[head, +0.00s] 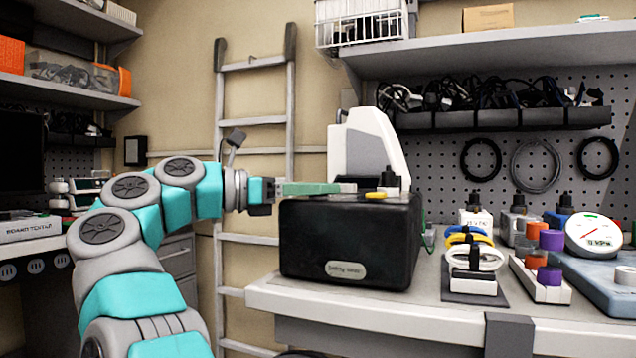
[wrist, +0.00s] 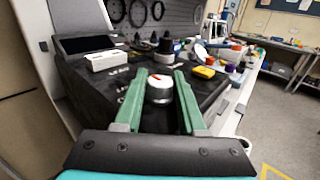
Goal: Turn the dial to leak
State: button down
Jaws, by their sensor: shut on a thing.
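The dial (wrist: 160,88) is a round pale knob with a red mark on its top, seen in the wrist view on the black top of a box-shaped device (wrist: 90,75). In the head view this black device (head: 345,240) stands at the bench's left end, with a label on its front. My gripper (wrist: 160,80) has green fingers on the left and right sides of the dial and is shut on it. In the head view my gripper (head: 340,188) reaches in from the left over the device, and the fingers hide the dial.
A white block (wrist: 107,60), black posts (wrist: 165,46) and a yellow piece (wrist: 203,72) sit on the device's top beyond the dial. A white and grey machine (head: 362,145) stands behind. Coloured rings (head: 468,250) and a gauge (head: 593,235) are on the bench to the right.

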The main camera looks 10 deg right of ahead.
jog(key=shift+r+m+g+p, duration=0.1)
jog(key=shift+m+g+p, duration=0.9)
jog(key=shift+p, duration=0.95)
jog(key=shift+r+m+g+p, duration=0.1)
jog(key=shift+m+g+p, duration=0.4)
jog(key=shift+g+p, duration=1.15)
jog(key=shift+f+m+p, duration=0.25)
jog(key=shift+m+p, duration=0.05)
jog(key=shift+p, duration=1)
jog(key=c, duration=0.5)
grip_release()
